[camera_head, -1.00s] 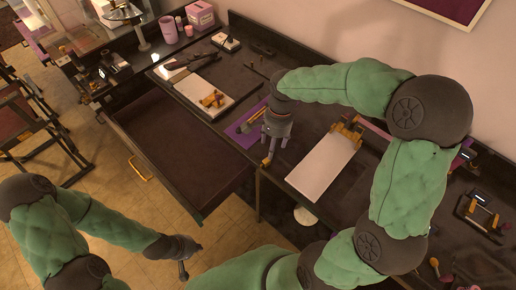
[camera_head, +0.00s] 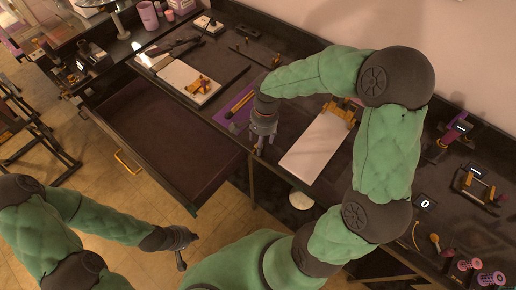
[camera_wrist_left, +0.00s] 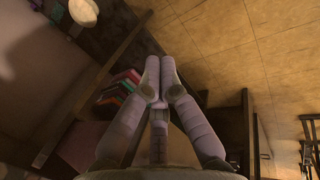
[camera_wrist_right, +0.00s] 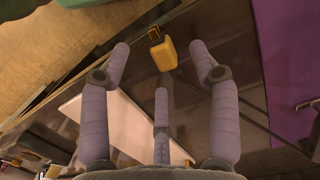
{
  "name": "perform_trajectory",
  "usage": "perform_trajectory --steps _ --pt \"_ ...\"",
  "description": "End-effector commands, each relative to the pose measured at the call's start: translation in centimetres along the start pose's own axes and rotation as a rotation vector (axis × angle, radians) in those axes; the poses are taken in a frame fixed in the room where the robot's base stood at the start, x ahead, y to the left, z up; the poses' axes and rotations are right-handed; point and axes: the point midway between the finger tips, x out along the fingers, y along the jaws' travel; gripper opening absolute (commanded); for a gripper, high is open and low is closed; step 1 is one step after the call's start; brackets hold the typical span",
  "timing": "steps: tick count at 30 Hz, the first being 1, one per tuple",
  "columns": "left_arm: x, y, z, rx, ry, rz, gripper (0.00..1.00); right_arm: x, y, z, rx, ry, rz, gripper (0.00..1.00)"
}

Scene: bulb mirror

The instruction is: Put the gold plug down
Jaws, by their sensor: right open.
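The gold plug (camera_wrist_right: 163,54) shows in the right wrist view, just beyond and between the spread fingertips. It is near the dark bench edge, and I cannot tell whether it touches the surface. My right gripper (camera_wrist_right: 160,60) is open, with no finger seen pressing on the plug. In the head view my right gripper (camera_head: 259,148) points down over the bench edge, left of the white board; the plug is hard to make out there. My left gripper (camera_head: 182,260) hangs low over the floor, away from the bench. In the left wrist view its fingertips (camera_wrist_left: 162,75) are together and empty.
A white board (camera_head: 315,148) lies right of my right gripper, and a purple mat (camera_head: 240,98) lies behind it. An open drawer (camera_head: 165,140) juts out at the left. A gold piece (camera_head: 202,85) sits on a pale slab. Rollers (camera_head: 490,279) are at the lower right.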

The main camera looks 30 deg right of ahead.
Motion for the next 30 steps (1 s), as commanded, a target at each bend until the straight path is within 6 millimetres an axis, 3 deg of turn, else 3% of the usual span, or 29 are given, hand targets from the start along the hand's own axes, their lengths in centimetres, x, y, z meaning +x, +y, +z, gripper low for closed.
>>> perform_trajectory --steps 3,11,15,17,18,30 --pt "0.7 -0.25 -0.02 0.0 0.0 0.0 0.0 1.76 0.04 0.02 0.001 -0.002 0.002 0.62" --pt "0.62 -0.22 -0.03 0.0 0.0 0.0 0.0 1.88 0.01 0.03 0.001 -0.001 0.0 0.62" --pt "0.62 -0.22 -0.03 0.0 0.0 0.0 0.0 1.87 0.0 0.03 0.001 -0.001 0.0 0.22" --pt "0.62 -0.22 -0.03 0.0 0.0 0.0 0.0 1.87 0.0 0.03 0.0 -0.001 0.0 0.05" --pt "0.62 -0.22 -0.03 0.0 0.0 0.0 0.0 1.87 0.0 0.03 0.0 -0.001 0.0 0.02" --pt "0.52 -0.19 -0.02 0.0 0.0 0.0 0.0 1.58 -0.02 0.06 0.0 0.0 -0.001 0.0"
